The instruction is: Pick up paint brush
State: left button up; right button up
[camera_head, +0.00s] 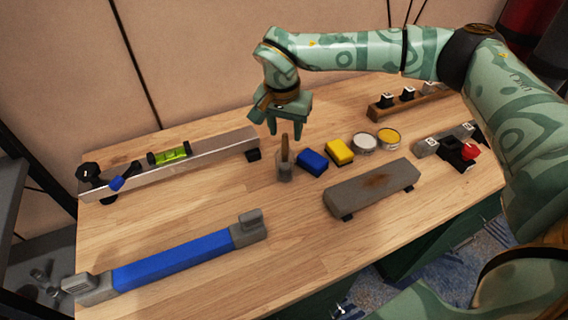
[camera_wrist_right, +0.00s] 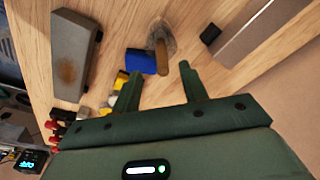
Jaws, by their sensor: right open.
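The paint brush (camera_head: 285,148) stands upright in a small clear holder (camera_head: 285,173) on the wooden table, with its brown handle pointing up. In the right wrist view the brush handle (camera_wrist_right: 161,54) shows just beyond and between the fingertips. My right gripper (camera_head: 286,130) is open and points down over the brush, with its fingers at either side of the handle top in the head view. Nothing is held, and I cannot tell whether a finger touches the handle. The open fingers also show in the wrist view (camera_wrist_right: 161,76). My left gripper is not in view.
Close right of the holder are a blue block (camera_head: 312,162), a yellow block (camera_head: 340,152) and two small tins (camera_head: 365,142). A grey stone bar (camera_head: 372,188) lies nearer. A level on a metal rail (camera_head: 205,157) is left. A blue bar (camera_head: 172,262) lies in front. The table centre is clear.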

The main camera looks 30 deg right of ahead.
aim_at(286, 144)
jog(key=f, duration=0.2)
jog(key=f+b, duration=0.1)
jog(key=f, duration=0.1)
jog(key=w+f+b, duration=0.1)
jog(key=f, duration=0.1)
jog(key=shift+d+f, duration=0.35)
jog(key=shift+r, duration=0.15)
grip_shut()
